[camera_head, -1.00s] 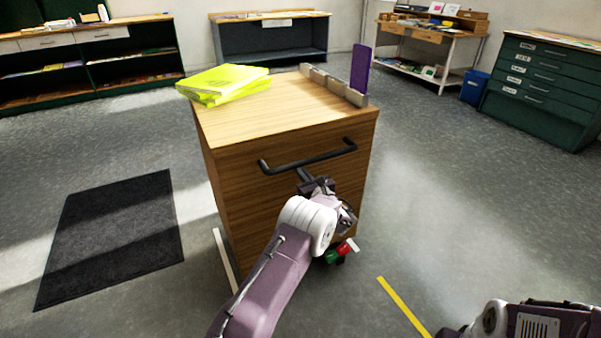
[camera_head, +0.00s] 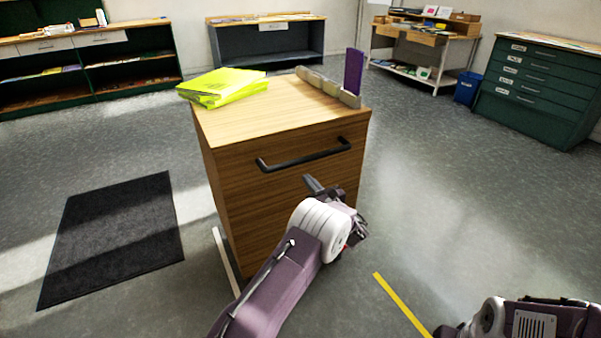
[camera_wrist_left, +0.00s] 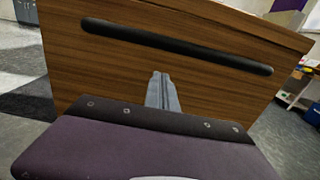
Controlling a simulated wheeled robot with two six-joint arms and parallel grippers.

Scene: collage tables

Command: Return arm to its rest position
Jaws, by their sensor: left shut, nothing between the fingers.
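My left gripper (camera_head: 313,183) is in front of the wooden cabinet (camera_head: 240,200), below and apart from its black bar handle (camera_head: 305,156). Its fingers are together with nothing between them. In the left wrist view the closed fingertips (camera_wrist_left: 162,92) point at the wooden front, with the handle (camera_wrist_left: 175,46) above them. My right arm shows only in part at the lower right of the head view, and its fingers are out of frame.
Yellow-green books (camera_head: 222,87) lie on the cabinet top, with a grey holder (camera_head: 328,85) and a purple panel (camera_head: 353,72) at its right. A dark mat (camera_head: 112,235) lies on the floor at left. A yellow floor strip (camera_head: 402,305) is at right. Open floor surrounds the cabinet.

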